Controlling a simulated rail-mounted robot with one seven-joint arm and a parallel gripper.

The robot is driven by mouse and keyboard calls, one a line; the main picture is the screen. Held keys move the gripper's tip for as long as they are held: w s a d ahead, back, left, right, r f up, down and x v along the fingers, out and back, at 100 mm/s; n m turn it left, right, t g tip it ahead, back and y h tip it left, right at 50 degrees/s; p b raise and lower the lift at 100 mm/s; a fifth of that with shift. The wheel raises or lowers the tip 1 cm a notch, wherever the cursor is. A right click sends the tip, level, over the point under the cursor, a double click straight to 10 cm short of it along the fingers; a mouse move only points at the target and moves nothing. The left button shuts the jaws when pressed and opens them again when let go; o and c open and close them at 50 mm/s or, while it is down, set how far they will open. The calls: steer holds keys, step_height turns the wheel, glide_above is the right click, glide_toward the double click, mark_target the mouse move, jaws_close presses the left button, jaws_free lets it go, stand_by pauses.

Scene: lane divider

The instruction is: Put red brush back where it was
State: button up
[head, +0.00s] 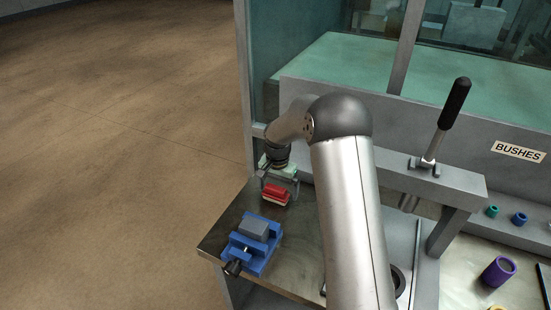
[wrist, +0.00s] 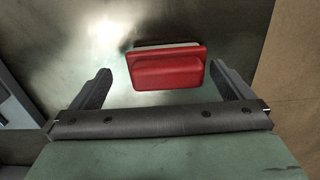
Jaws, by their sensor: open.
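The red brush (head: 277,192) lies on the metal bench top near its left end, behind the blue vise. In the wrist view the red brush (wrist: 167,70) shows its red back and handle upward, with a thin pale strip along its far edge. My gripper (head: 279,186) is over the brush. In the wrist view my gripper (wrist: 166,80) is open, with one finger on each side of the brush and a visible gap at both sides. Whether the brush touches the bench all along its underside cannot be told.
A blue vise (head: 250,250) with a grey block stands in front of the brush. A lever press (head: 440,130), a purple bush (head: 499,271) and small bushes (head: 519,218) are to the right. A glazed enclosure stands behind. The bench's left edge is close to the brush.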

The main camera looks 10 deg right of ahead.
mark_target(275, 188)
step_height(275, 188, up, 14)
steer(key=r+b, duration=0.1)
steer(key=b, duration=0.1)
steer(key=s+a+r+n, duration=0.15)
steer(key=s+n, duration=0.25)
steer(key=s, duration=1.4)
steer(key=s+f+n, duration=0.2)
steer(key=s, duration=0.7)
steer(key=s+f+n, duration=0.1)
steer(key=s+f, duration=0.1)
steer(key=s, duration=0.6)
steer(key=shift+s+d+f+n+t, duration=0.3)
steer(key=shift+s+d+n+t, duration=0.1)
